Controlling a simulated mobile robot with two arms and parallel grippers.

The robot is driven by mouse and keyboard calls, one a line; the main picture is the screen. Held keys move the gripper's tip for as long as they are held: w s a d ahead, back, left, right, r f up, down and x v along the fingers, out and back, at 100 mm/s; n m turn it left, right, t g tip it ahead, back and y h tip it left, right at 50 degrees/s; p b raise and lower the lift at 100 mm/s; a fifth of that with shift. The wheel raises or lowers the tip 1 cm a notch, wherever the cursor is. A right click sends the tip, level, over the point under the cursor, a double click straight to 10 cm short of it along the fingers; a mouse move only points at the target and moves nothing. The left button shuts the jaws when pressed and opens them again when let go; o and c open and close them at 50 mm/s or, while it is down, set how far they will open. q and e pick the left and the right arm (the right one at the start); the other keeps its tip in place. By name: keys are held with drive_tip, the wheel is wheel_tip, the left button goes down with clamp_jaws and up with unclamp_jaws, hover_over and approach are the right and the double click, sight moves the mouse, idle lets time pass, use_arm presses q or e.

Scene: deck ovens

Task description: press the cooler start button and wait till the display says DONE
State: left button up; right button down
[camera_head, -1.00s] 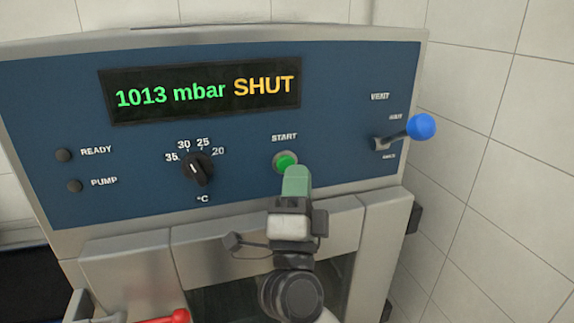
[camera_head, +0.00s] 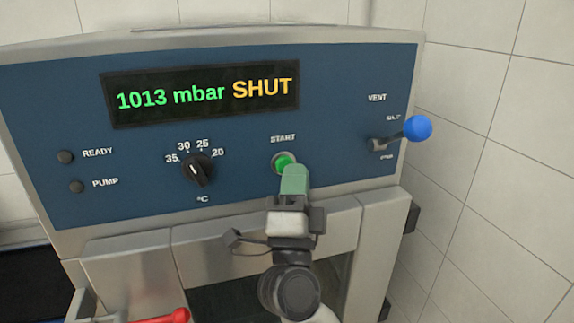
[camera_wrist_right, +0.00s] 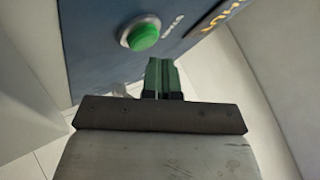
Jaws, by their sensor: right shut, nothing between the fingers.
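The green start button (camera_head: 284,162) sits in a metal ring under the START label on the blue panel (camera_head: 130,155). The display (camera_head: 200,92) reads "1013 mbar SHUT". My right gripper (camera_head: 295,178) is shut and empty, its green fingertips just below and in front of the button. In the right wrist view the button (camera_wrist_right: 143,36) stands out from the panel, and the shut fingers (camera_wrist_right: 162,75) are beside it with a visible gap. The READY lamp (camera_head: 66,157) and PUMP lamp (camera_head: 77,187) are dark. My left gripper is not in view.
A temperature knob (camera_head: 197,170) is left of the button. A vent lever with a blue ball (camera_head: 417,128) sticks out at the right. A red handle (camera_head: 170,316) is at the lower left. A tiled wall (camera_head: 490,150) stands to the right.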

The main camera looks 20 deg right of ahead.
drive_tip(key=shift+d+r, duration=0.25)
drive_tip(key=shift+r, duration=0.2)
idle(1.5)
drive_tip(key=shift+f+p, duration=0.2)
drive_tip(key=shift+p, duration=0.25)
drive_tip(key=shift+w+a+f, duration=0.1)
drive_tip(key=s+p, duration=0.1)
drive_tip(key=s, duration=0.2)
drive_tip(key=shift+s+a+f+p, duration=0.15)
drive_tip(key=shift+s+f+p, duration=0.2)
drive_tip(key=shift+s+f, duration=0.05)
drive_tip(key=shift+w, duration=0.15)
